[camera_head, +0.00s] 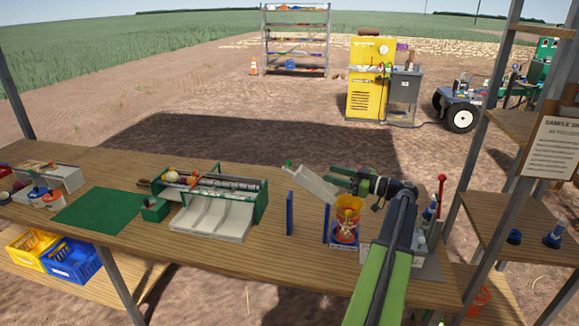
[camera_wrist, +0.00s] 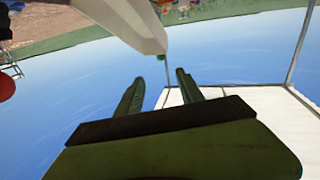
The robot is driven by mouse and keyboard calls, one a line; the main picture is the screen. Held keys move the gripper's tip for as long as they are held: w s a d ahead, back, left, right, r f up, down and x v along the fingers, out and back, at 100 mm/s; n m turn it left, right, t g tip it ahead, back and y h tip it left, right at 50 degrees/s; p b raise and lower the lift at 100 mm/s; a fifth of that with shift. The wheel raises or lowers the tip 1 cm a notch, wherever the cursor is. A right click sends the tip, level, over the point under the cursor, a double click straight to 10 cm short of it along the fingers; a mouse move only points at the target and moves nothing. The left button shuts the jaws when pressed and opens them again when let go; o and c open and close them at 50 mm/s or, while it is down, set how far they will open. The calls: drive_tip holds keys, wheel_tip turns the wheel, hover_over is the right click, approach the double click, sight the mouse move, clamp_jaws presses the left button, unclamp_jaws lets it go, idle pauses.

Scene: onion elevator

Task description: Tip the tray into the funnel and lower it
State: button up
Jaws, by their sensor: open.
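In the head view a white tray (camera_head: 316,184) is steeply tilted, its left end with a green tab raised and its right end low near the funnel. The orange funnel (camera_head: 348,203) stands upright over an orange container on a blue base. My gripper (camera_head: 336,175) is beside the tray's upper right side, above and left of the funnel. In the wrist view its two green fingers (camera_wrist: 160,88) are apart with nothing clearly between them. A pale tray-like piece (camera_wrist: 125,18) lies just beyond the fingertips. I cannot tell whether a finger touches the tray.
Blue uprights (camera_head: 289,212) stand left of the funnel. A roller sorter (camera_head: 215,205) with white chutes and a green mat (camera_head: 102,206) lie farther left. A red-knobbed lever (camera_head: 441,180) stands right of my arm. Bench between sorter and uprights is clear.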

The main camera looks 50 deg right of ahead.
sight(289, 163)
drive_tip(key=x, duration=1.7)
drive_tip(key=shift+w+a+f, duration=0.1)
drive_tip(key=shift+w+a, duration=0.1)
drive_tip(key=shift+w, duration=0.1)
drive_tip(key=shift+c, duration=0.5)
clamp_jaws()
